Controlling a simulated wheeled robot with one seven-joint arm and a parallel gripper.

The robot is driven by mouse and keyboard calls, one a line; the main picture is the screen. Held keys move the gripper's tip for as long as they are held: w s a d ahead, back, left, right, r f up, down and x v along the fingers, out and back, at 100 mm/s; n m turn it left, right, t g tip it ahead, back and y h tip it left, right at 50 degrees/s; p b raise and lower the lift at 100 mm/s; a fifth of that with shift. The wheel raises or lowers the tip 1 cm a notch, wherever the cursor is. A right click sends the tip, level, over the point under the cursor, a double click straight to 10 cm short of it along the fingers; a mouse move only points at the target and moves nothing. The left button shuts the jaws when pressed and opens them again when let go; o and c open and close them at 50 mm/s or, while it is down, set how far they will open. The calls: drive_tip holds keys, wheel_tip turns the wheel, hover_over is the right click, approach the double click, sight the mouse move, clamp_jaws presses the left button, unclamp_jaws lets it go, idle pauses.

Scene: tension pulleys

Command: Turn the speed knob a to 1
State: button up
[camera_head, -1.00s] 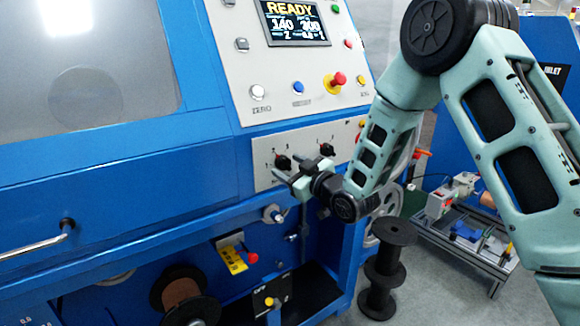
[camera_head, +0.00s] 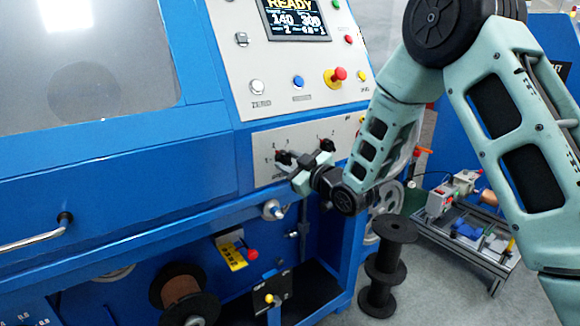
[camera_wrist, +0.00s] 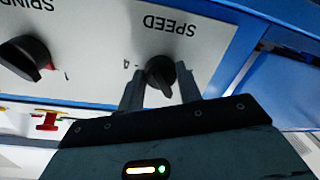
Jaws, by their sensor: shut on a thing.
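The speed knob (camera_wrist: 158,72) is black.
The spindle knob (camera_wrist: 24,57) is close by; in the head view it (camera_head: 327,145) is just right of my gripper. Above are push buttons and a red emergency stop (camera_head: 338,75). A chrome fitting (camera_head: 273,210) sticks out below the panel. Black spools (camera_head: 385,265) stand lower right.

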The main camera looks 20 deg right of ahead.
drive_tip(key=n+b, duration=0.5)
drive_tip(key=shift+f, duration=0.15)
drive_tip(key=n+b, duration=0.5)
drive_tip(key=shift+r+h, duration=0.25)
drive_tip(key=shift+h, duration=0.15)
drive_tip(key=shift+n+b, duration=0.3)
drive_tip(key=shift+b, duration=0.05)
drive_tip(key=o, duration=1)
drive_tip(key=b+v, duration=0.4)
drive_tip(key=v, duration=1.3)
drive_tip(key=shift+d+r+b, duration=0.2)
drive_tip(key=shift+r+b, duration=0.1)
drive_tip(key=shift+b, duration=0.1)
